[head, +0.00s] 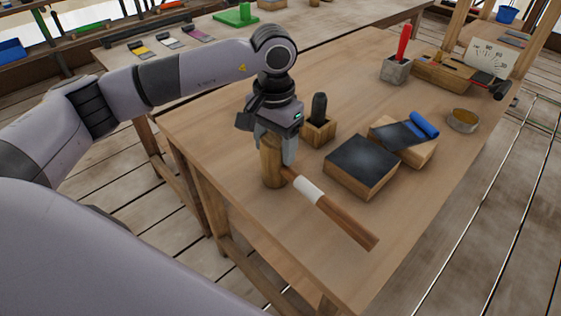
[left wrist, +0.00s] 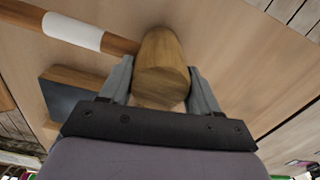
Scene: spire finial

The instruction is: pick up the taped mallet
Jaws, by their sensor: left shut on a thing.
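The taped mallet lies along the wooden table in the head view, with a barrel-shaped wooden head (head: 271,165) and a brown handle (head: 345,222) with a white tape band (head: 308,188). The handle points toward the table's front right edge. My left gripper (head: 275,150) comes down from above and is shut on the mallet head. In the left wrist view the head (left wrist: 161,70) sits between the two fingers, with the white tape (left wrist: 73,31) at upper left. I cannot tell whether the mallet touches the table. My right gripper is not in view.
A dark-topped block (head: 362,166) lies close to the right of the handle. A small wooden holder (head: 318,132) with a dark tool stands behind the gripper. A blue-handled tool (head: 422,124) rests on another block. The table (head: 215,105) is clear at left.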

